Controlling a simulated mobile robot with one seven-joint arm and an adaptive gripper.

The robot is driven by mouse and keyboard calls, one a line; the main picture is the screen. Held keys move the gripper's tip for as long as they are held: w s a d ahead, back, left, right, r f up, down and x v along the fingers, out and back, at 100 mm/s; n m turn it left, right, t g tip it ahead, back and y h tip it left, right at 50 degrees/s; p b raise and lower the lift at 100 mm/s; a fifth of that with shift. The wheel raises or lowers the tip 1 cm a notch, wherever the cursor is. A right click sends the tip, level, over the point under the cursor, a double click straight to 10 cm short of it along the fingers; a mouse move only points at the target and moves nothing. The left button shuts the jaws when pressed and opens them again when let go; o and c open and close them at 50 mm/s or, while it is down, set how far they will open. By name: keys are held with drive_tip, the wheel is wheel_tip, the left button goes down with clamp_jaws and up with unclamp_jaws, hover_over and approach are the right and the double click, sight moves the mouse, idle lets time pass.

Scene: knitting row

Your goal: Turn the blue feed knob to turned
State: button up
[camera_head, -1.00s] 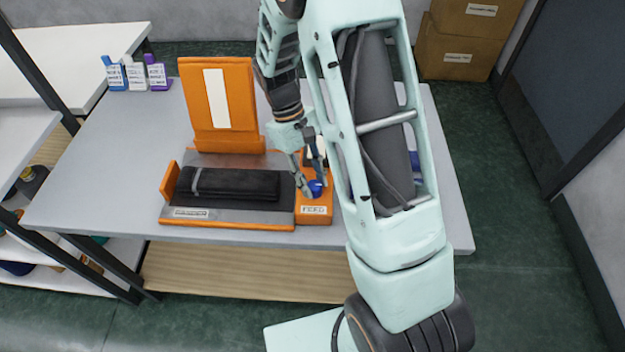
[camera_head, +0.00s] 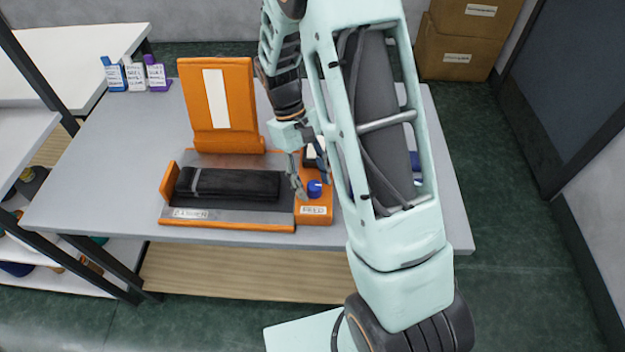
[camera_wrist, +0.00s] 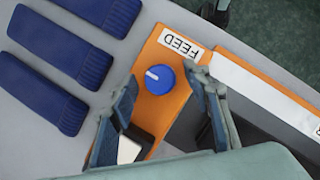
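The blue feed knob (camera_head: 314,188) sits on the orange feed panel (camera_head: 318,217) at the right end of the machine. In the wrist view the knob (camera_wrist: 160,80) carries a white pointer line that runs to the left, slightly upward. The FEED label (camera_wrist: 179,45) is just beyond it. My gripper (camera_head: 309,186) is over the knob; in the wrist view its fingers (camera_wrist: 163,85) are spread on either side with visible gaps, and it holds nothing. A white-topped switch (camera_wrist: 130,150) on the same panel is partly hidden by my gripper.
The orange machine with a raised cover (camera_head: 240,100) and a black roll (camera_head: 235,184) stands left of the knob. Several blue knitted pieces (camera_wrist: 65,40) lie on the table beside the panel. Small bottles (camera_head: 135,75) stand at the table's back left.

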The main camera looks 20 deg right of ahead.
drive_tip(key=v, duration=1.2)
